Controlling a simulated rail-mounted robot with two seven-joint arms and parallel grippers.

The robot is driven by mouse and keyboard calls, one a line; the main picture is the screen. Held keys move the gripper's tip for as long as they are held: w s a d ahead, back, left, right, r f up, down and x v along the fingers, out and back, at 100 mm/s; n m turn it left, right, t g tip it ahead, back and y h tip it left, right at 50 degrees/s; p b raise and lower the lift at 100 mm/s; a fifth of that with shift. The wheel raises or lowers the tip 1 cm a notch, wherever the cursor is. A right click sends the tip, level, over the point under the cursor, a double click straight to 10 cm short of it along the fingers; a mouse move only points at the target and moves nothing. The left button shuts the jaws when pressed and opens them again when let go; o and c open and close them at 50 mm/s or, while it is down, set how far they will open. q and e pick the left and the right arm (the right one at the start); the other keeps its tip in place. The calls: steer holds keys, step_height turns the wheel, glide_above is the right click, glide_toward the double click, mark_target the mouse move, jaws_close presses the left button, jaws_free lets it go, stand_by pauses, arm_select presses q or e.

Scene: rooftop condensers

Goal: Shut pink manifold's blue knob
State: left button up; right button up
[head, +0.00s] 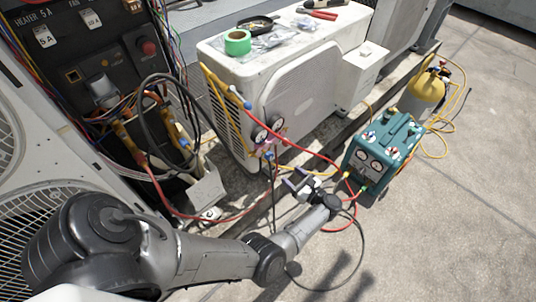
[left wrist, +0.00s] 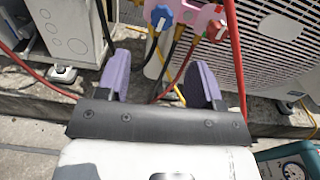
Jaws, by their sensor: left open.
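The pink manifold (head: 267,147) hangs at the near corner of the white condenser, below two round gauges (head: 260,133). In the left wrist view the pink manifold (left wrist: 190,14) is at the top edge, with its blue knob (left wrist: 160,17) on the left and a red knob (left wrist: 216,31) on the right. My left gripper (head: 300,184) is open and empty, below and apart from the manifold. Its two purple fingers (left wrist: 160,80) point towards the manifold, with the blue knob beyond the gap between them. My right gripper is not in view.
Red, yellow and black hoses run around the manifold and my left gripper. A teal machine (head: 382,155) with gauges stands to the right, and a yellow cylinder (head: 424,92) behind it. The white condenser (head: 310,85) backs the manifold. An open electrical panel (head: 100,60) is at left.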

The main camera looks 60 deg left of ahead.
mark_target(271, 156)
arm_select(q)
steer(key=shift+n, duration=0.3)
steer(key=x, duration=0.7)
steer(key=b+x, duration=0.1)
steer(key=x, duration=0.5)
steer(key=shift+w+a+r, duration=0.1)
steer(key=shift+w+a, duration=0.05)
steer(key=shift+a, duration=0.3)
steer(key=shift+c, duration=0.2)
steer(key=c, duration=0.9)
